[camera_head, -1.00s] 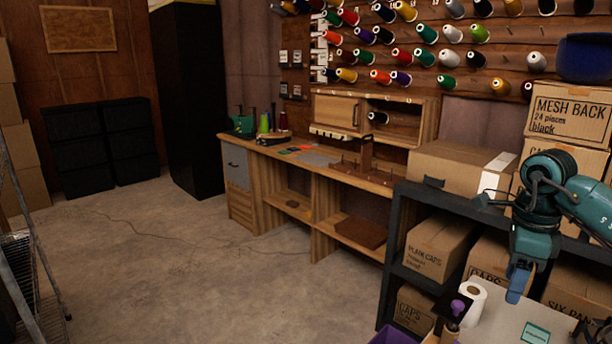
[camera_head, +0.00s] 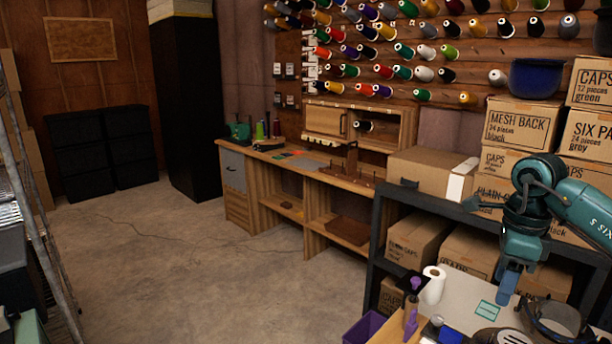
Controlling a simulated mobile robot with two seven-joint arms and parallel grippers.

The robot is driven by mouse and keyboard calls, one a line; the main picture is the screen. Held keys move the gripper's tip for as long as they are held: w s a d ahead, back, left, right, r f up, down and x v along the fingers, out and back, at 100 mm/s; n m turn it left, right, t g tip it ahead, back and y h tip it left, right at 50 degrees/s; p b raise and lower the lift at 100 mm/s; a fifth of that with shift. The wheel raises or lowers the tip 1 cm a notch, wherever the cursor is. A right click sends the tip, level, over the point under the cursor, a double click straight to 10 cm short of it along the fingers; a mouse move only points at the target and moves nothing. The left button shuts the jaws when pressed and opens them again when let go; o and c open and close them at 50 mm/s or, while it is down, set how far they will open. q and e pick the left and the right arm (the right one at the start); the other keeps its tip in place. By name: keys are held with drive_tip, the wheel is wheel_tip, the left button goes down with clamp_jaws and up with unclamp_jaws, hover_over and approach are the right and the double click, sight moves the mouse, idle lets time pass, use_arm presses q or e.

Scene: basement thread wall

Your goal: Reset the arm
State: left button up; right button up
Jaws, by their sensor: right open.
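My right arm comes in from the right edge, teal and bent downward. My right gripper (camera_head: 507,284) hangs at its lower end, above the white tabletop, with its jaws open and nothing seen between them. Its fingers are small and partly hidden in this view.
A white table (camera_head: 463,310) at lower right holds a paper roll (camera_head: 433,285), a purple-topped bottle (camera_head: 411,305) and a teal card (camera_head: 487,310). A dark shelf (camera_head: 374,240) with cardboard boxes stands behind. A wire rack (camera_head: 45,230) is at left. The floor (camera_head: 200,270) between is clear.

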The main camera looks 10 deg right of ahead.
drive_tip(key=a+f+n+y, duration=0.1)
drive_tip(key=a+f+y, duration=0.2)
drive_tip(key=a, duration=0.4)
drive_tip(key=a+f+y, duration=0.3)
drive_tip(key=a+f, duration=0.1)
drive_tip(key=a, duration=0.4)
drive_tip(key=s+a+r+m+t+y+p, duration=0.1)
drive_tip(key=s+a+m+t+y, duration=0.15)
drive_tip(key=a+m+y, duration=0.55)
drive_tip(key=s+a+r+m+t+y+p, duration=0.1)
drive_tip(key=s+a+r+m+t+y, duration=0.25)
drive_tip(key=a, duration=0.75)
drive_tip(key=w+d+f+m+t+h, duration=0.1)
drive_tip(key=d+f+m+t+h, duration=0.3)
drive_tip(key=m, duration=0.7)
drive_tip(key=w+d+f+m+t+h, duration=0.1)
drive_tip(key=f+m+t+h, duration=0.4)
drive_tip(key=m, duration=0.5)
use_arm(q)
drive_tip(key=shift+w+a+r+g+y+p, duration=0.1)
drive_tip(key=shift+a+r+g+y+p, duration=0.2)
drive_tip(key=shift+a+p, duration=0.4)
use_arm(e)
drive_tip(key=s+d+f+m+g+h, duration=0.2)
drive_tip(key=s+f+m, duration=0.4)
drive_tip(key=f, duration=0.1)
drive_tip(key=s+d+f+m+g+h, duration=0.2)
drive_tip(key=s+f+m+h, duration=0.1)
drive_tip(key=s+f+m, duration=0.3)
drive_tip(key=shift+f, duration=0.95)
